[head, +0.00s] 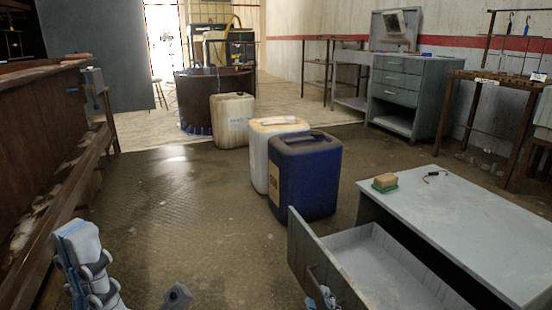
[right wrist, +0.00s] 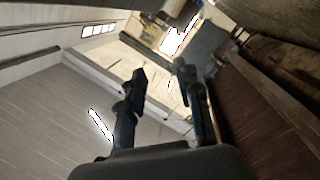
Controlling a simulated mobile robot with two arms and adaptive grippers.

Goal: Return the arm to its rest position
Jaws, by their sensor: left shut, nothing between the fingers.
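My left arm (head: 88,262) shows at the lower left of the head view, pale blue with dark grey brackets. The dark tip of my left gripper (head: 177,296) just shows at the bottom edge, over the floor. It is shut and empty; most of it is cut off. In the right wrist view, the two dark fingers of my right gripper (right wrist: 163,80) stand apart with nothing between them. A small pale part of mine (head: 326,297) shows in the head view by the open drawer; whether it touches the drawer is unclear.
A grey table (head: 470,215) with an open drawer (head: 380,268) stands at the lower right, holding a sponge (head: 385,181). Blue (head: 318,175) and white (head: 259,150) jerrycans stand mid-floor. A brown bench (head: 40,150) lines the left. The floor between is clear.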

